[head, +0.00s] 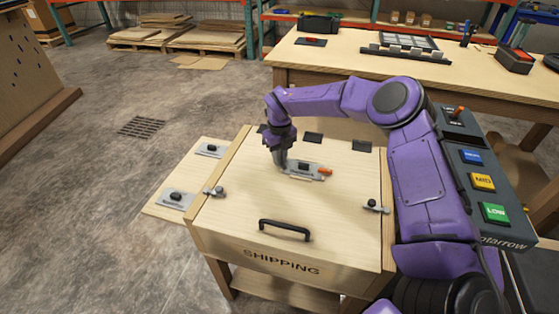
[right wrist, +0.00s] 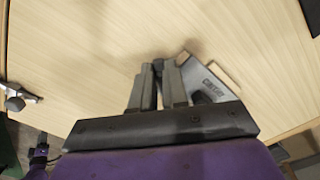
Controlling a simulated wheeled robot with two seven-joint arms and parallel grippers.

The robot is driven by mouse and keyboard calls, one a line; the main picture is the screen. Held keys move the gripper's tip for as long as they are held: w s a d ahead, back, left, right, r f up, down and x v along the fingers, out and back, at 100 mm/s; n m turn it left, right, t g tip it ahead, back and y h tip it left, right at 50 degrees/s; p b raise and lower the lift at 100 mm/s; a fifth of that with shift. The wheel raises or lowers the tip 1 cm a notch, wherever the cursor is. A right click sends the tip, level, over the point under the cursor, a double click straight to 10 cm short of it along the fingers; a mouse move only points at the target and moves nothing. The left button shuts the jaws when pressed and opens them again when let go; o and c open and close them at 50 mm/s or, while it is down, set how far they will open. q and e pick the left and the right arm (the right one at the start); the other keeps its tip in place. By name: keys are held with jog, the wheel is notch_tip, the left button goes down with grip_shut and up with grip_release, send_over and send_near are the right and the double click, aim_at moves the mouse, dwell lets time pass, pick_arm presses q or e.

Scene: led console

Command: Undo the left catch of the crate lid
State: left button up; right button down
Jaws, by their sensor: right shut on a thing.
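The pale wooden crate lid (head: 240,208) is down, with a black handle at its front. The left catch (head: 213,191), a small metal fitting, sits at the lid's left edge; a similar metal fitting at left in the right wrist view (right wrist: 20,100) may be a catch. The right catch (head: 375,206) is at the right edge. My right gripper (head: 280,163) is low over the lid, beside the left end of a grey plate (head: 303,171) with a black knob and an orange tip. Its fingers (right wrist: 158,68) are nearly together; what they grip is hidden. My left gripper is not in view.
Two knobbed plates (head: 176,200) lie on a wooden side board left of the crate. A dark panel with blue, yellow and green buttons (head: 495,213) stands at right, behind my arm. A workbench (head: 330,55) is at the back. The lid's front left is clear.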

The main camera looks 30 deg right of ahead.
jog(key=m+b, duration=0.3)
jog(key=m, duration=0.2)
jog(key=shift+f+m, duration=0.15)
jog(key=shift+m, duration=0.15)
jog(key=shift+m+b, duration=1.05)
jog(key=shift+m, duration=1.15)
jog(key=c, duration=1.1)
grip_release()
jog(key=shift+c, duration=0.2)
jog(key=shift+r, duration=0.2)
notch_tip(320, 180, up, 10)
jog(key=shift+r+p, duration=0.25)
jog(key=shift+p, duration=0.1)
